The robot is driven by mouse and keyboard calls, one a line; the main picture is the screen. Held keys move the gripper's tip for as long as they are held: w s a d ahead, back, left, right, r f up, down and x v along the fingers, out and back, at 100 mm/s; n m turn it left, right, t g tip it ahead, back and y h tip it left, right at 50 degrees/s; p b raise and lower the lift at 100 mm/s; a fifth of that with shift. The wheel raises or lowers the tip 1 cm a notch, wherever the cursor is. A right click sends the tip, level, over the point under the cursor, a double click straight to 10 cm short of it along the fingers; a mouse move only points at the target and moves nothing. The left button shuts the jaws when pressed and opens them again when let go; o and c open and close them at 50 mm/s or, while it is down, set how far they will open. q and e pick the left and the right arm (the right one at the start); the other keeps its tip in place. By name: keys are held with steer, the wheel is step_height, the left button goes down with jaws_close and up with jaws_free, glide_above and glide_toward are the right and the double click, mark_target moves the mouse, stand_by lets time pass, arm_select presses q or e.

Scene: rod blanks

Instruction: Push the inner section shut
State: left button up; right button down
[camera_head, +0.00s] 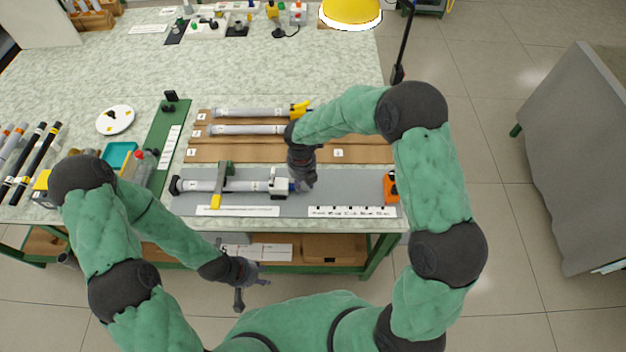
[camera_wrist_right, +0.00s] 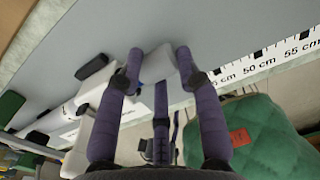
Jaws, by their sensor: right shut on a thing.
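A grey tube (camera_head: 203,186) lies level on the grey mat (camera_head: 345,190), with a black cap at its left end. A green clamp with a yellow lever (camera_head: 216,198) spans it, and a white block (camera_head: 281,186) sits around its right part. My right gripper (camera_head: 306,184) is at the tube's right end, just right of the white block. My left gripper (camera_head: 252,290) is open and empty, below the table's front edge.
Two more grey tubes (camera_head: 245,130) lie on the brown rack (camera_head: 230,153) behind the mat. A printed scale (camera_head: 352,211) runs along the mat's front right, with an orange device (camera_head: 390,187) at its right end.

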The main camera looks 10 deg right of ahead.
steer(key=shift+a, duration=0.2)
steer(key=c, duration=0.7)
jaws_free()
steer(key=shift+a, duration=0.1)
step_height(320, 180, up, 12)
